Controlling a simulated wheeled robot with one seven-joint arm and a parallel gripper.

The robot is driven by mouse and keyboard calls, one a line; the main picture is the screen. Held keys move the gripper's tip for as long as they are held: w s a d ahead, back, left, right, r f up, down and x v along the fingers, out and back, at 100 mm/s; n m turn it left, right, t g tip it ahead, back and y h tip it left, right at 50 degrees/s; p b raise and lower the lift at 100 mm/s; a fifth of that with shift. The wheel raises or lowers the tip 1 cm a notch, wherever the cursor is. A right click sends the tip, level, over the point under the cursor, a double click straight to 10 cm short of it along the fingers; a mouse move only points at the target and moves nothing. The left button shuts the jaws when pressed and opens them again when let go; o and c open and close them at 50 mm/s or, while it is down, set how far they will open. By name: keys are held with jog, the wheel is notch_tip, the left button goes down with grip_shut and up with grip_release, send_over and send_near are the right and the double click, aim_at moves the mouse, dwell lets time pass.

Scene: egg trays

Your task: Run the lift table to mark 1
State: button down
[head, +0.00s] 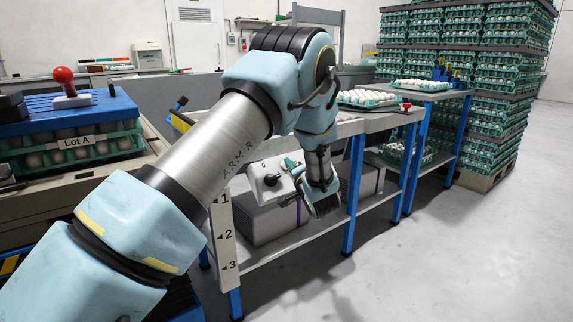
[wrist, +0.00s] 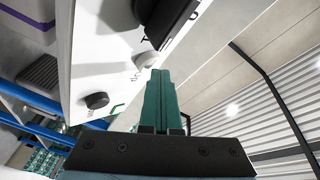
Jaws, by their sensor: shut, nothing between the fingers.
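A white control box (head: 262,190) with a black knob (head: 271,179) hangs under the bench edge. A white scale strip (head: 226,245) beside it carries marks 1, 2 and 3; I cannot make out the lift table's level against it. My gripper (head: 291,163) is at the box, its green fingers shut and empty. In the wrist view, the fingertips (wrist: 160,73) are right by a pale round button (wrist: 147,59) on the white panel (wrist: 85,60). Contact is unclear. A small black knob (wrist: 97,100) sits lower left, and a large black part (wrist: 165,20) is above.
A teal crate labelled Lot A (head: 76,142), with a blue top and red knob, stands at the left. Egg trays (head: 368,98) lie on the benches. Tall tray stacks (head: 465,60) stand at the back right. The floor (head: 440,260) at the right is clear.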

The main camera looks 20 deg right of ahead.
jog(key=shift+s+r+p, duration=0.3)
jog(key=shift+s+r, duration=0.1)
jog(key=shift+s, duration=0.05)
jog(key=shift+d+r, duration=0.1)
jog(key=s+r+p, duration=0.1)
jog(key=s, duration=0.1)
jog(key=s+r+p, duration=0.1)
jog(key=r+p, duration=0.1)
jog(key=shift+s+d+r, duration=0.1)
jog(key=shift+s+d, duration=0.25)
dwell(0.7)
